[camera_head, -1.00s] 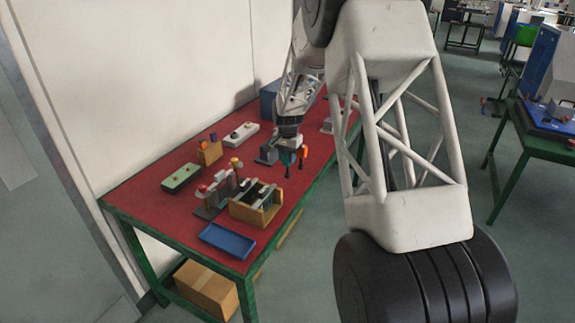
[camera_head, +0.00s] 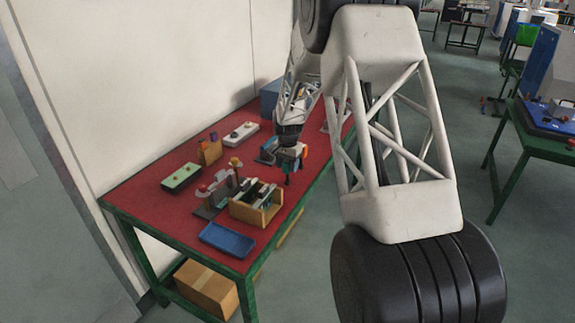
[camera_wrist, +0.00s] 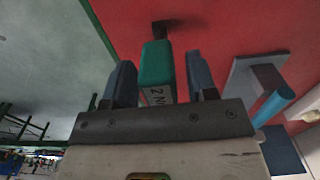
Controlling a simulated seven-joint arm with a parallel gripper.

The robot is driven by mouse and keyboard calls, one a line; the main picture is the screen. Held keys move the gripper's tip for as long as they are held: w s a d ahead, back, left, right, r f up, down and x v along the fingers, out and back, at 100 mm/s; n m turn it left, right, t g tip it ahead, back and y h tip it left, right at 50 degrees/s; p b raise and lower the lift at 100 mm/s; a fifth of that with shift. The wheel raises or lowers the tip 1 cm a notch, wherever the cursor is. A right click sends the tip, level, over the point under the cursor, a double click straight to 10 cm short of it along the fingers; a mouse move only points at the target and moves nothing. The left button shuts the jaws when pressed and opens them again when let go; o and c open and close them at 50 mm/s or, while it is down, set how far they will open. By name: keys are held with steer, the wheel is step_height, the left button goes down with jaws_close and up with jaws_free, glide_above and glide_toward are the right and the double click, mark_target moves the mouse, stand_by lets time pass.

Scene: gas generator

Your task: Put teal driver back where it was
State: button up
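The teal driver (camera_wrist: 157,65) is between the two fingers of my gripper (camera_wrist: 160,85) in the wrist view. It has a teal handle, a white label and a dark tip that points down towards the red tabletop, with a dark shadow near it. My gripper appears shut on it. In the head view, my gripper (camera_head: 290,165) is low over the right side of the red table, beside a blue-grey block (camera_head: 267,150). The driver is hard to make out there. In the wrist view, a grey stand (camera_wrist: 245,80) and a light-blue cylinder (camera_wrist: 273,106) are to its right.
The red table (camera_head: 150,205) holds a wooden block (camera_head: 209,153) with drivers in it, a green box (camera_head: 181,177), a white box (camera_head: 241,133), a wooden crate (camera_head: 262,213) and a blue tray (camera_head: 227,240). A grey fixture with red knobs (camera_head: 205,200) stands beside the crate.

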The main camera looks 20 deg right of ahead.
steer(key=shift+r, duration=0.15)
step_height(320, 180, up, 12)
stand_by(1.0)
stand_by(0.3)
steer(key=s+a+r+n, duration=0.1)
steer(key=s+a+r, duration=0.1)
steer(key=s+r, duration=0.5)
steer(key=s+a+r+n+t, duration=0.1)
steer(key=s+a+r+n, duration=0.1)
steer(key=s, duration=0.8)
steer(key=s+a+r+n, duration=0.1)
steer(key=s+a+r, duration=0.3)
steer(key=s, duration=0.5)
steer(key=s+a+f+n+t, duration=0.1)
steer(key=s+n, duration=0.3)
steer(key=s, duration=2.4)
steer(key=shift+a+n+t, duration=0.3)
steer(key=shift+a+n, duration=0.1)
steer(key=shift+a, duration=0.2)
